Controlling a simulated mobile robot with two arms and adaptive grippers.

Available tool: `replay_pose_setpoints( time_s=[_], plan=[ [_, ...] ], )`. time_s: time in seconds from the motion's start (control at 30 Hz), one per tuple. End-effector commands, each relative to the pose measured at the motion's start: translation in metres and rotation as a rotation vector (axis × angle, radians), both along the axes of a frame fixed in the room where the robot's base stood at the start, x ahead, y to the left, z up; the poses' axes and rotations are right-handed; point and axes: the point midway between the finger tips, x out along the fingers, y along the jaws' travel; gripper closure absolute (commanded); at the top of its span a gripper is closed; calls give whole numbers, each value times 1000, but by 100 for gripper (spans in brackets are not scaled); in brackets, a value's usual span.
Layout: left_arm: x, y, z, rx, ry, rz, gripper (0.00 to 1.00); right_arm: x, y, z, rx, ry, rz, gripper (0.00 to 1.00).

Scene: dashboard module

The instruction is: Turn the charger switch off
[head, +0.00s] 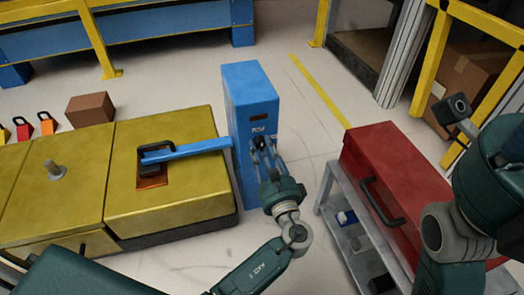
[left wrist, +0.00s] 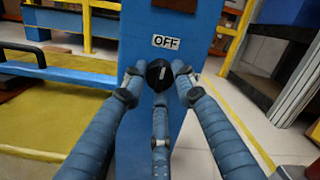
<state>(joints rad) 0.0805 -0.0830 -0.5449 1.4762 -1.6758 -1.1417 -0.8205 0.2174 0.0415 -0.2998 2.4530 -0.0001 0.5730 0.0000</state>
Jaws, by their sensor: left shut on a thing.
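The charger is a tall blue box (head: 250,88) in the middle of the head view. Its front also fills the centre of the left wrist view (left wrist: 140,140). A black knob-like switch (left wrist: 159,74) is on this front, just below a white label reading OFF (left wrist: 166,42). My left gripper (head: 262,146) is at the charger's front. In the left wrist view its fingers (left wrist: 158,80) close around the black switch. The fingers partly hide the switch, so its exact turn is hard to tell. My right arm is at the right edge of the head view; its fingers do not show.
A yellow bench (head: 178,205) with a blue bar handle (head: 190,150) stands left of the charger. A red toolbox (head: 385,150) sits on a grey cart (head: 338,190) at the right. Yellow rails stand behind. Floor is clear between charger and cart.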

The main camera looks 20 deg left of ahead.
Motion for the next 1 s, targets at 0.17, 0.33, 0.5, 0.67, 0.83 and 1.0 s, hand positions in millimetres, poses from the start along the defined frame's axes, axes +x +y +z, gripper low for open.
replay_pose_setpoints(
  time_s=[0.17,0.33,0.5,0.67,0.83,1.0],
  plan=[
    [-1,-2,-7,-44,-13,-3,98,-2,1,2,-3,-11,-1,60],
    [-1,-2,-7,-59,-23,-5,98,-3,1,2,-4,-15,-1,60],
    [-1,-3,-7,-62,-24,-6,98,-4,1,3,-4,-18,-1,60],
    [-1,-3,-6,-61,-25,-6,98,-5,1,3,-3,-20,-1,60],
    [0,-3,-5,-59,-28,-6,53,-5,1,3,-3,-21,-1,60],
    [0,-2,-3,-58,-32,-4,53,-5,1,3,-4,-21,-1,60]
  ],
)
